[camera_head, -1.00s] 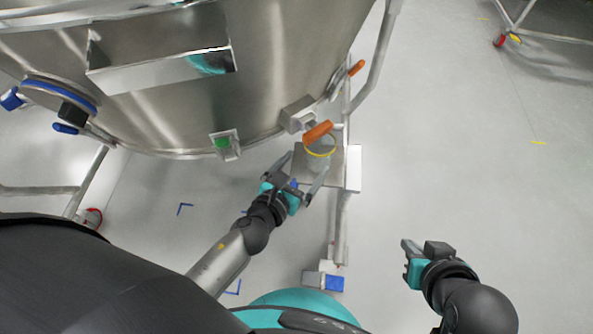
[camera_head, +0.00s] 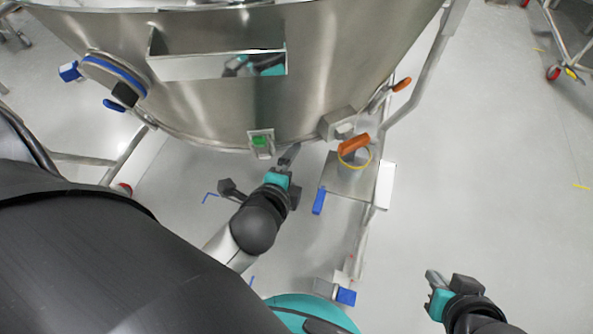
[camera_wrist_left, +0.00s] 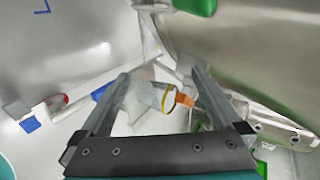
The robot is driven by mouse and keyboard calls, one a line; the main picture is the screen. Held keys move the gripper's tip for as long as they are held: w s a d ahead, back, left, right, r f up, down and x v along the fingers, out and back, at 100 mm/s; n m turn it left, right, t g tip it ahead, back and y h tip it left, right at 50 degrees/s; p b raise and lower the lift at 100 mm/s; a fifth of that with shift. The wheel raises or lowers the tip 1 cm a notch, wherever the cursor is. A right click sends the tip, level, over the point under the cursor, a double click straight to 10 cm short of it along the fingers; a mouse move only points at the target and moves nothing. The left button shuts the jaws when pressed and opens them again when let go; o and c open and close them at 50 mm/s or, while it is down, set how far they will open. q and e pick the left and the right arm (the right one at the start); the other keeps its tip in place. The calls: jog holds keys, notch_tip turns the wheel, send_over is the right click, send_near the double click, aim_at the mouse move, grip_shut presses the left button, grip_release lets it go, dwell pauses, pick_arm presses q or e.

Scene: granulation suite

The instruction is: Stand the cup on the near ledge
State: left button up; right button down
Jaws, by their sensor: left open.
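The cup is clear or pale with a yellow rim (camera_head: 357,164). It shows over the metal ledge (camera_head: 343,185) beside the steel vessel, partly hidden by an orange handle. In the left wrist view the cup (camera_wrist_left: 148,96) appears between my open fingers but beyond them, its yellow rim facing the orange handle. Whether it touches the ledge is unclear. My left gripper (camera_head: 259,172) is open and empty, left of the ledge and apart from the cup. My right gripper (camera_head: 449,283) is low at the right, over the floor; its finger gap is unclear.
The large steel vessel (camera_head: 215,105) fills the upper middle, with a green-marked fitting (camera_head: 261,143) just above my left gripper. A blue piece (camera_head: 318,201) is at the ledge's left edge. A frame tube (camera_head: 425,72) runs to the right.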

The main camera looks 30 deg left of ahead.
pick_arm(q)
jog(key=s+d+r+n+g+h, duration=0.1)
jog(key=s+d+n+g+h, duration=0.2)
jog(key=s+n, duration=0.5)
jog(key=d+n+g, duration=0.1)
jog(key=d+n, duration=0.1)
jog(key=n, duration=0.3)
jog(key=shift+d+g+h, duration=0.2)
jog(key=shift+g+h, duration=0.2)
